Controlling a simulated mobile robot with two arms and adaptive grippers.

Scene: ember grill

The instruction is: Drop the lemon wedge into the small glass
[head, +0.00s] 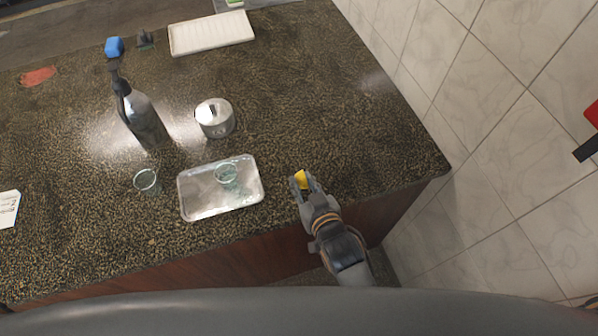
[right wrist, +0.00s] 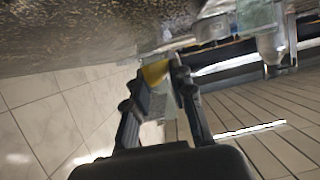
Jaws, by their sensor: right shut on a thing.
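The yellow lemon wedge (head: 301,179) is held between the fingertips of my right gripper (head: 305,184), over the right part of the counter near its front edge. In the right wrist view the wedge (right wrist: 156,72) shows between the two fingers (right wrist: 160,80). One small clear glass (head: 226,175) stands on a metal tray (head: 205,206), left of the gripper and apart from it. Another clear glass (head: 147,182) stands on the counter left of the tray. I cannot tell by size which the task means. My left gripper is not in view.
A metal canister (head: 215,118) stands behind the tray, and a tall dark bottle (head: 142,119) stands to its left. A long white tray (head: 211,33) lies at the back. The speckled counter (head: 330,100) is clear behind the right gripper.

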